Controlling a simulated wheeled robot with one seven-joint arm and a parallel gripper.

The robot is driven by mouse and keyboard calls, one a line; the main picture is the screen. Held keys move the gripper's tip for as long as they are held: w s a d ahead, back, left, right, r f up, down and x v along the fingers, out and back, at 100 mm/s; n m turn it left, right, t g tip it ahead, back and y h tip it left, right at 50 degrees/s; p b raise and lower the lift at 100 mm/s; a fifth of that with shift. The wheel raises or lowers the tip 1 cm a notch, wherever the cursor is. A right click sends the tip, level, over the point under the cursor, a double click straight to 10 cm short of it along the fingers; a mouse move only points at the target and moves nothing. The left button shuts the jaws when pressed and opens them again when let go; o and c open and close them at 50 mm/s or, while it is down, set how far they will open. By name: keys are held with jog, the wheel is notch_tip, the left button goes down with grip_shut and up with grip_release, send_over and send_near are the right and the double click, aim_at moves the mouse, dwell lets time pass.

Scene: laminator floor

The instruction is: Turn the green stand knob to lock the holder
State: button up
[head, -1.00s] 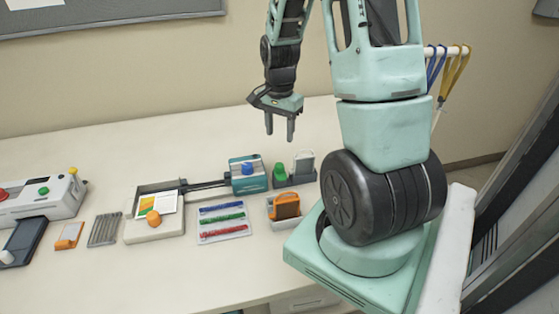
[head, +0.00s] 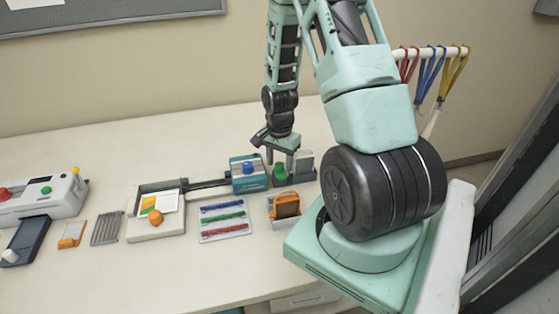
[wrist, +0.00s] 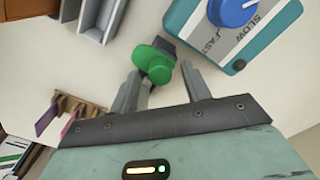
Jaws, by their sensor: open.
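The green stand knob (head: 280,174) stands on a dark base on the bench, right of the teal box in the head view. In the wrist view the green knob (wrist: 155,66) shows a rounded top with a lobe toward the lower right. My gripper (head: 280,160) points down over it with its jaws open. In the wrist view my gripper (wrist: 162,82) has one finger on each side of the knob, with gaps visible. A grey upright holder (head: 304,164) stands just right of the knob; grey plates (wrist: 97,15) show at the wrist view's upper left.
The teal box (head: 236,178) with a blue dial (wrist: 235,10) marked slow and fast is close beside the knob. An orange holder (head: 287,206) stands in front. A tray of coloured strips (head: 222,222) lies to the left.

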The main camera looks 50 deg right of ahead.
jog(key=c, duration=1)
jog(key=shift+n, duration=0.4)
jog(key=n, duration=0.8)
jog(key=shift+p, duration=0.35)
jog(key=n, duration=0.5)
jog(key=shift+r+p, duration=0.1)
jog(key=shift+p, duration=0.3)
jog(key=n+p, duration=0.1)
jog(key=n, duration=0.3)
jog(key=shift+w, duration=0.1)
